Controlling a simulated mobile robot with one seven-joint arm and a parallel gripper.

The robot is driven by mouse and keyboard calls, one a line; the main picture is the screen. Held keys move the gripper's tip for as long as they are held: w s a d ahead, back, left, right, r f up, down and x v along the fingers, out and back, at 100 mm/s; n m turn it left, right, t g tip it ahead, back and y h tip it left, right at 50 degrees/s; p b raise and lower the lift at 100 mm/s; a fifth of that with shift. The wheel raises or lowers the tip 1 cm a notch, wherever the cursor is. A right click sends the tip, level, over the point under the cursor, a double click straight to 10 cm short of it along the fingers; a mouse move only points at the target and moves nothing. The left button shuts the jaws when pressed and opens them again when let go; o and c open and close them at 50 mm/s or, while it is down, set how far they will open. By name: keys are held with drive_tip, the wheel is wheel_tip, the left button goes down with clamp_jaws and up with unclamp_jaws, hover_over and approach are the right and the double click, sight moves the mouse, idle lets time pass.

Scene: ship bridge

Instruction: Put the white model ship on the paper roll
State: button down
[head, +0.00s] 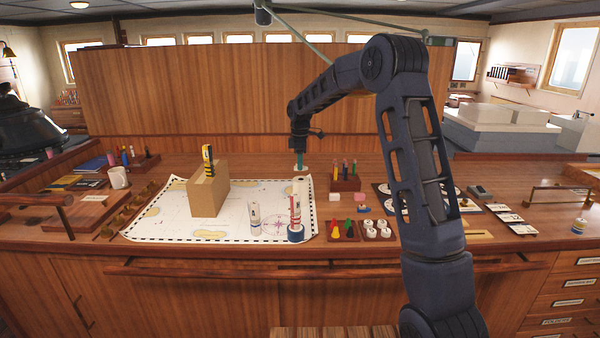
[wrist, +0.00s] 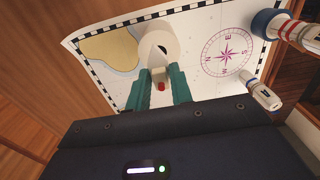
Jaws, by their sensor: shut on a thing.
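The white paper roll (wrist: 157,45) stands on the chart in the wrist view, its round hollow end facing the camera. In the head view the roll (head: 300,173) is small, at the chart's back right. My gripper (wrist: 160,77) has teal fingers shut on a small white thing with a red part, which looks like the white model ship (wrist: 159,75). It is close to the roll's near edge in the wrist view; I cannot tell whether it touches. In the head view my gripper (head: 300,156) points down just above the roll, and the ship is too small to make out.
A chart (head: 170,222) covers the middle counter. A cardboard box (head: 208,192), a red-white-blue cylinder (head: 296,215) and a whitish cylinder (head: 255,218) stand on it. A pen block (head: 345,180) and a tray of coloured pieces (head: 343,231) are at right. A wooden panel (head: 180,90) rises behind.

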drive_tip(key=shift+f, duration=2.05)
drive_tip(key=c, duration=1.2)
unclamp_jaws()
drive_tip(key=shift+f, duration=0.1)
drive_tip(key=shift+c, duration=0.2)
